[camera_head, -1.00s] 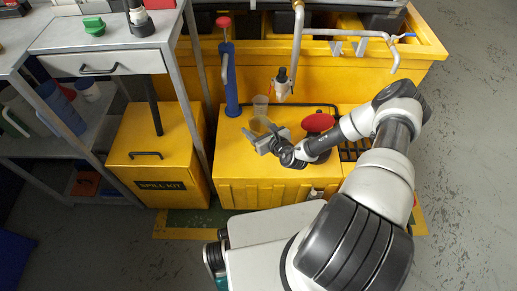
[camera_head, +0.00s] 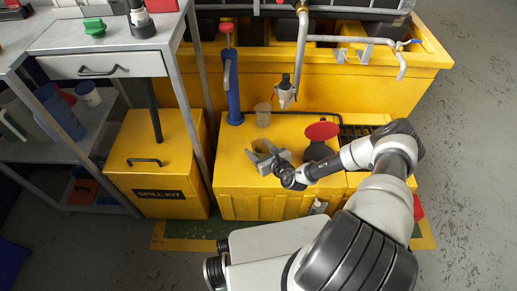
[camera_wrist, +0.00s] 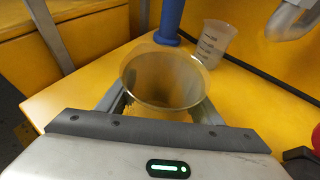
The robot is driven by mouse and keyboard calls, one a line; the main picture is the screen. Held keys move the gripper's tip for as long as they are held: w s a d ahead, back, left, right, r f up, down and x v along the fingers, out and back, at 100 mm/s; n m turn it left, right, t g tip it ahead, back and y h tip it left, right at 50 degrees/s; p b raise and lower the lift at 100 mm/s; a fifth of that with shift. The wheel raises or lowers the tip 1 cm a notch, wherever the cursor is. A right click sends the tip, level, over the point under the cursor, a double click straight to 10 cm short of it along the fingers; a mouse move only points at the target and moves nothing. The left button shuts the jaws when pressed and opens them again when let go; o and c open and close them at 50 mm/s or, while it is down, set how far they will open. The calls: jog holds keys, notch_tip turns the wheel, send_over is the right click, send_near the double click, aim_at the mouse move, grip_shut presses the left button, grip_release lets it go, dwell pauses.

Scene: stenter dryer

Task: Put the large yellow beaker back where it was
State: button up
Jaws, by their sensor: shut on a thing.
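My gripper (camera_head: 262,153) is over the front left of the yellow bench top (camera_head: 235,150). The large yellow beaker (camera_wrist: 163,72) is between its fingers in the wrist view, see-through and amber with a wide round rim. It looks about upright, its mouth facing up toward the camera. In the head view it blends with the yellow top and I cannot make it out clearly. I cannot tell whether its base touches the top. A smaller clear beaker with dark graduation marks (camera_wrist: 215,42) stands behind it to the right; it also shows in the head view (camera_head: 263,115).
A blue post (camera_head: 233,90) stands at the back left of the top. A red disc (camera_head: 321,131) on a dark stand is right of my gripper. A metal tap (camera_head: 285,92) hangs behind. A yellow spill kit box (camera_head: 155,170) and grey shelf are left.

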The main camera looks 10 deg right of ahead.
jog(key=o, duration=1.3)
jog(key=shift+c, duration=0.2)
jog(key=shift+r, duration=0.25)
jog(key=p+v, duration=0.4)
jog(key=v, duration=0.8)
